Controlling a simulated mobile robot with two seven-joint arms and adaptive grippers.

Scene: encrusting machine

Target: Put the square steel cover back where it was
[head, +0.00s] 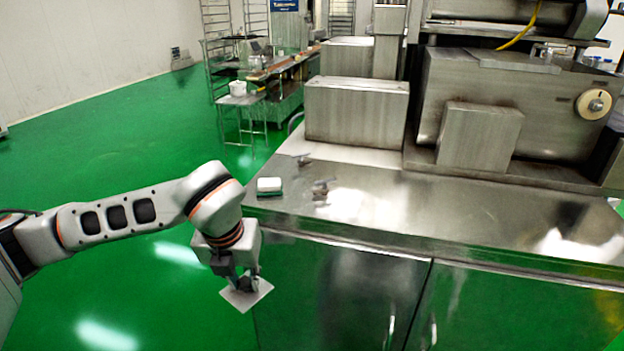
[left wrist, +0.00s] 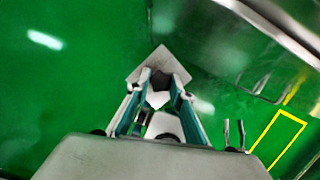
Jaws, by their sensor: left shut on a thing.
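The square steel cover (head: 239,299) is a thin light-grey plate with a dark knob in its middle. My left gripper (head: 246,284) is shut on the cover's knob and holds the cover out in the air, in front of the left front corner of the steel worktop and below its top. In the left wrist view the cover (left wrist: 143,72) shows past the fingertips of the left gripper (left wrist: 160,84), with the green floor beyond. The opening that the cover belongs to cannot be made out. My right gripper is in neither view.
The steel worktop (head: 400,207) carries a white-and-green block (head: 269,186) near its left edge and small metal parts (head: 320,189) beside it. The encrusting machine (head: 510,100) stands behind, with box-shaped housings. Green floor (head: 130,140) lies open on the left.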

